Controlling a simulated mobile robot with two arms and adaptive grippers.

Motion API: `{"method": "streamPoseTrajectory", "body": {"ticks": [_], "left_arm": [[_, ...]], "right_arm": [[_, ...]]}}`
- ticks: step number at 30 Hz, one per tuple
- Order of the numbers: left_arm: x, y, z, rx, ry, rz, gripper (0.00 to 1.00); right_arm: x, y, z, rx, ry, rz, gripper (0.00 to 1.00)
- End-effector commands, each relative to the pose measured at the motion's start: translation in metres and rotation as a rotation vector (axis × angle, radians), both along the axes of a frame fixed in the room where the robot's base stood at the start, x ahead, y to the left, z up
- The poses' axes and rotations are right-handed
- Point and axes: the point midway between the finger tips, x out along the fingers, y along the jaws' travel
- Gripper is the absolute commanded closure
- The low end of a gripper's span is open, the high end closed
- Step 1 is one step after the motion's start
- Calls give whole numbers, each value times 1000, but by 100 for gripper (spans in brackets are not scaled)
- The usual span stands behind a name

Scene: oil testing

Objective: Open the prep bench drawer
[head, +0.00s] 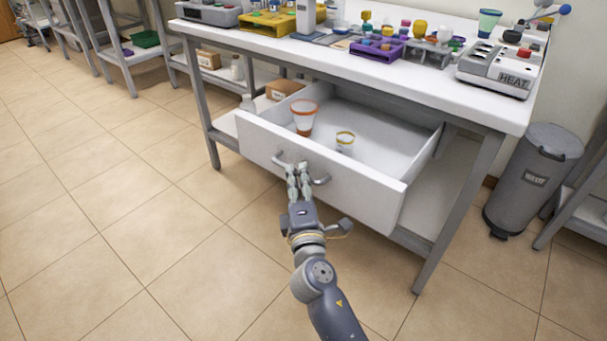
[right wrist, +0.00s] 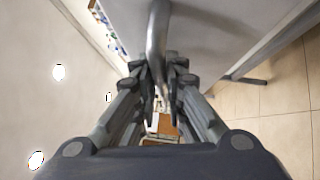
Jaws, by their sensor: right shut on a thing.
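The prep bench drawer (head: 370,197) is pulled well out from under the bench (head: 375,67) in the head view. Two cups stand inside it: an orange-rimmed funnel-shaped cup (head: 304,116) and a small yellow-rimmed cup (head: 345,141). The grey bar handle (head: 320,181) is on the drawer front. My right gripper (head: 298,170) is shut on the handle's middle. In the right wrist view the handle (right wrist: 158,40) runs between the fingers of my right gripper (right wrist: 158,85). My left gripper is not in view.
The bench top holds racks, coloured caps and a hot plate marked HEAT (head: 500,68). A grey bin (head: 530,180) stands right of the bench. Cardboard boxes (head: 284,89) sit on the lower shelf. The tiled floor in front and to the left is clear.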

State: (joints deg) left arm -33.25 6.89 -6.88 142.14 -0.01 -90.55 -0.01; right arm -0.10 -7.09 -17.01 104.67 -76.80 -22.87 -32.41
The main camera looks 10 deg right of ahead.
Motion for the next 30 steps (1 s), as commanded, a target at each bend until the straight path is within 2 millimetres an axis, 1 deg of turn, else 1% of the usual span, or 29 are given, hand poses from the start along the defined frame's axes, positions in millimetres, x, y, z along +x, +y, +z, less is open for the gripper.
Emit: {"method": "streamPoseTrajectory", "body": {"ticks": [10,11,12,13,24,28,30], "left_arm": [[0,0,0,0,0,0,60],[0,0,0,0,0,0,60],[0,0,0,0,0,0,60],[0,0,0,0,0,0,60],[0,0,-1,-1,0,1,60],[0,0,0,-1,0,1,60],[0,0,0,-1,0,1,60]], "right_arm": [[-1,0,-1,0,3,-2,100],[-1,0,-1,0,3,-2,84],[-1,0,-1,0,3,-2,75],[-1,0,-1,0,3,-2,68],[-2,0,-1,-1,1,-1,68],[-12,2,-3,0,2,0,68],[-22,3,-4,-1,3,-1,68]]}}
